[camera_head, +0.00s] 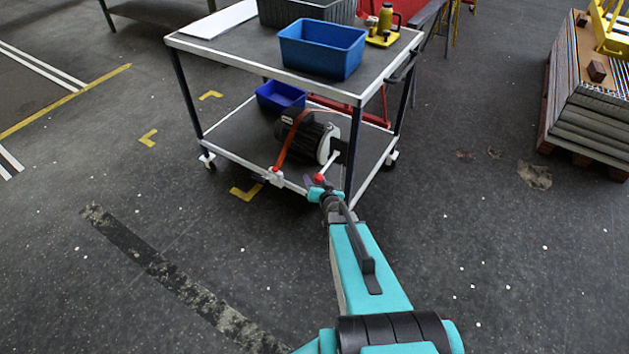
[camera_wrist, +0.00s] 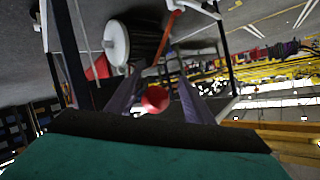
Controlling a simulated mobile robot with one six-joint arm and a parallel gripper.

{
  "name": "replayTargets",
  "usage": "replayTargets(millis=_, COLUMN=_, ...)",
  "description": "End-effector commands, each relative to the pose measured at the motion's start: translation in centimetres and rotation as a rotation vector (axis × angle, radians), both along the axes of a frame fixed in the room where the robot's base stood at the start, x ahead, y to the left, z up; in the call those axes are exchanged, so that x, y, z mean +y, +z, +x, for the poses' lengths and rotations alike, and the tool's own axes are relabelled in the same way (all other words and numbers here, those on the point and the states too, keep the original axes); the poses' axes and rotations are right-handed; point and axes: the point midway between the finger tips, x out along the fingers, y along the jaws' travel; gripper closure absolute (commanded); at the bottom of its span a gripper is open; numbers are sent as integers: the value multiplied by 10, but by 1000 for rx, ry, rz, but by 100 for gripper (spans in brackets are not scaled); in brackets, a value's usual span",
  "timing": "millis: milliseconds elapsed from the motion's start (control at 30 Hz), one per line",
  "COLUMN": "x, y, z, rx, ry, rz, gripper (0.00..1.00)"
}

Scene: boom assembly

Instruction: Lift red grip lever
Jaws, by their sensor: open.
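The red grip lever (camera_head: 319,179) shows as a red ball at the end of a thin white rod by the motor on the cart's lower shelf. The ball also shows in the wrist view (camera_wrist: 155,99), between my two fingers in the picture. My gripper (camera_head: 320,186) is at the ball, at the shelf's front edge. In the wrist view my gripper (camera_wrist: 158,80) is open, with one finger on each side of the ball. I cannot tell whether either finger touches it. The rod is mostly hidden in the wrist view.
The dark motor (camera_head: 305,138) has a red strap around it. The cart (camera_head: 225,149) carries a blue bin (camera_head: 322,52) on top and a smaller blue bin (camera_head: 280,95) below. A loaded pallet (camera_head: 590,115) stands at the right. The floor left of my arm is clear.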

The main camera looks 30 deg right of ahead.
Motion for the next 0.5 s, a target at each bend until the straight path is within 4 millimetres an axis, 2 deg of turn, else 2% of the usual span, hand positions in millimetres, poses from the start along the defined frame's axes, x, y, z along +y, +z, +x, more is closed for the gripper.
replayTargets(millis=500, x=11, y=17, z=-43, rx=-1, ry=2, rz=0, gripper=52)
